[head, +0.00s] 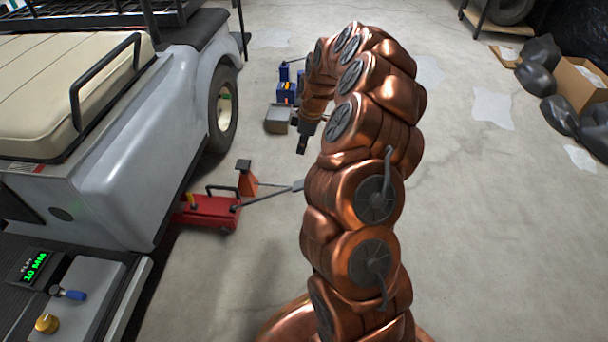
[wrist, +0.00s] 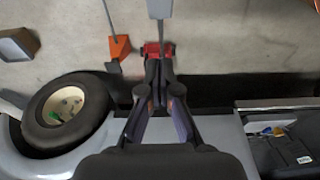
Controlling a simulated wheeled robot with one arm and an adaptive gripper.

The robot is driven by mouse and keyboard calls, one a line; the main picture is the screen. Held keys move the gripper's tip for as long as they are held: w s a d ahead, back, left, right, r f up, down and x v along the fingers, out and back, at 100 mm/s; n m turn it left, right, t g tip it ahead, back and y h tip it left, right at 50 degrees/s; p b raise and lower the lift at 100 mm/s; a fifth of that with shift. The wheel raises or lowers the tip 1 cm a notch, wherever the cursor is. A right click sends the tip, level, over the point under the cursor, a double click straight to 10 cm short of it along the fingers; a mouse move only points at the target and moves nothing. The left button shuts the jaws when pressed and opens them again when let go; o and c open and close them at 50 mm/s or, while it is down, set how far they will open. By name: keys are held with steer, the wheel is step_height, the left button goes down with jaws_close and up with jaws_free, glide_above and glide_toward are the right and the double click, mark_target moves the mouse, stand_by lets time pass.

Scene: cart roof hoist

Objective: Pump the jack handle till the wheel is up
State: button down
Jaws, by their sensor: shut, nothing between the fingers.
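The red jack (head: 207,212) stands on the floor at the cart's side, and it also shows in the wrist view (wrist: 155,49). Its grey handle (head: 268,195) slants out to the right and ends in a flat pad. In the wrist view the handle's grey end (wrist: 159,9) is near the top edge, beyond my fingertips. My gripper (head: 302,148) is shut and empty, above the floor and apart from the handle. The cart's wheel (head: 221,112) is behind the jack and also shows in the wrist view (wrist: 65,112). Whether it touches the floor is unclear.
An orange jack stand (head: 247,178) stands beside the jack. A grey box (head: 277,120) and blue items (head: 287,90) are on the floor behind my gripper. A green display (head: 36,268) sits at lower left. Black bags (head: 540,65) lie at far right. The middle floor is clear.

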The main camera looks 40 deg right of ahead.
steer(key=b, duration=0.4)
glide_above(301, 183)
steer(key=a, duration=0.1)
steer(key=f, duration=0.6)
steer(key=w+f, duration=0.1)
steer(key=f, duration=0.3)
steer(key=shift+a, duration=0.1)
steer(key=f, duration=0.1)
steer(key=s+d+f+b, duration=0.1)
steer(key=shift+d+f, duration=0.2)
steer(key=shift+f, duration=0.2)
steer(key=shift+s+d+f, duration=0.15)
steer(key=shift+s+f, duration=0.05)
steer(key=shift+f, duration=0.1)
